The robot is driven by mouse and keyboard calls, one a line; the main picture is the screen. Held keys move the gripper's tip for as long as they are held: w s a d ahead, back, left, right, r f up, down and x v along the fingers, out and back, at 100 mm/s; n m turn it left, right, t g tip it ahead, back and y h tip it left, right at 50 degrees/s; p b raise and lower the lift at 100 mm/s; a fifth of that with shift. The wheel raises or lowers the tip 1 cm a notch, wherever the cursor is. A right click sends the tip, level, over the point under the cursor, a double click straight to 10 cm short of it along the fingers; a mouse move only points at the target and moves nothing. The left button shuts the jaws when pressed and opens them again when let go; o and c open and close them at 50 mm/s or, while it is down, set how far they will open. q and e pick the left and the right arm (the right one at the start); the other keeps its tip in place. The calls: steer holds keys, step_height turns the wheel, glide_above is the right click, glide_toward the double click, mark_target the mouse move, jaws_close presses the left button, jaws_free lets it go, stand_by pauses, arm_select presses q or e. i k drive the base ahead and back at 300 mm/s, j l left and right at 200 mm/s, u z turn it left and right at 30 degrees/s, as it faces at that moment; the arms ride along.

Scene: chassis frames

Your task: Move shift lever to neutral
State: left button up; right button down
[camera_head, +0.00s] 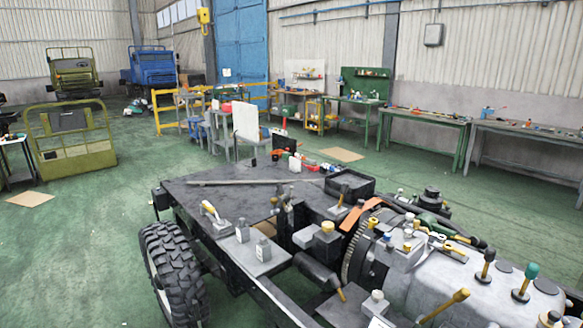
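Several levers stand on the grey gearbox housing (455,278) of the chassis at the lower right. One is an upright lever with a yellow-and-black knob (487,262). Beside it stands an upright lever with a green knob (529,277). A long yellow-handled lever (446,307) leans up to the right at the front. I cannot tell which of these is the shift lever, or what position it is in. Neither of my grippers shows in the head view.
The chassis has a dark flat deck (225,190) and a large black tyre (174,272) on its left. Loose tools lie around the engine. Workbenches (425,122) line the back wall. An olive cab frame (70,140) stands at left. Green floor (70,265) left of the chassis is clear.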

mark_target(490, 253)
steer(key=z, duration=1.4)
